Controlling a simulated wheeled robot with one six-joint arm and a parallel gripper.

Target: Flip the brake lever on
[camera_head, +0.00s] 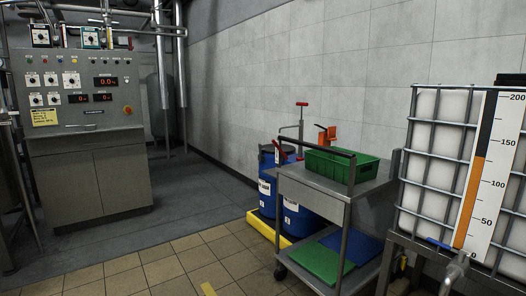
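A grey metal cart (312,190) stands right of centre, in front of the tiled wall. A small red lever-like part (279,152) shows at the cart's left upper end, by its push handle; I cannot tell for sure that it is the brake lever, nor its setting. A dark caster (280,271) shows under the cart's near left corner. My gripper is not in view.
A green crate (341,166) sits on the cart's top. Blue drums (299,218) on a yellow tray (262,227) stand behind it. A caged tank (431,150) is at right, a control cabinet (92,185) at left. The tiled floor (185,262) between is clear.

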